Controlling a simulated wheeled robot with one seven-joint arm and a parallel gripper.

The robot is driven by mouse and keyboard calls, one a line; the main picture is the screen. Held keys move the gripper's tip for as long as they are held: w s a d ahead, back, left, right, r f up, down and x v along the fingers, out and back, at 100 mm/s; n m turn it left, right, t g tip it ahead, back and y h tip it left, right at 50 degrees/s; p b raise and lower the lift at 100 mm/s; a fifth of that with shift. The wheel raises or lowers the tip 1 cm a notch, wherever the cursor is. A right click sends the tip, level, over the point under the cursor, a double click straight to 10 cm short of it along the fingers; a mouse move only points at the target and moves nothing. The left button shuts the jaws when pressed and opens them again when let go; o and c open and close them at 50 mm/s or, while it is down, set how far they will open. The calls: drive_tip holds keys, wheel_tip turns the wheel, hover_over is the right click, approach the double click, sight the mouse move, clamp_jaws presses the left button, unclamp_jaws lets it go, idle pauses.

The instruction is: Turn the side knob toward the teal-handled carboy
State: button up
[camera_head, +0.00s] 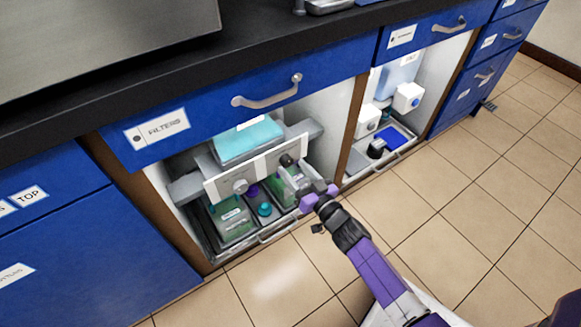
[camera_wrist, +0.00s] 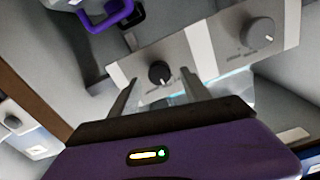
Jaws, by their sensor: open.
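A pale control panel (camera_head: 262,172) spans the open cabinet bay below the drawer. It carries a black knob (camera_head: 286,160) and a grey knob (camera_head: 240,186); which one is the side knob is not marked clearly. In the wrist view, the black knob (camera_wrist: 160,73) lies between and just beyond my open fingertips, and the grey knob (camera_wrist: 258,31) is to the right. No contact is clear. My gripper (camera_head: 296,177) is in front of the panel's right part. A carboy with teal parts (camera_head: 232,220) stands below left. A purple handle (camera_wrist: 117,16) shows in the wrist view.
A teal-topped container (camera_head: 250,138) sits behind the panel. The bay has side walls and a low front rail (camera_head: 279,231). A second open bay on the right holds white bottles (camera_head: 408,97) and a blue tray (camera_head: 394,137). The tiled floor (camera_head: 480,190) is clear.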

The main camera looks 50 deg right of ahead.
drive_tip(key=shift+x, duration=1.1)
clamp_jaws()
drive_tip(key=shift+n, duration=0.3)
drive_tip(key=n, duration=0.8)
drive_tip(key=shift+n, duration=0.3)
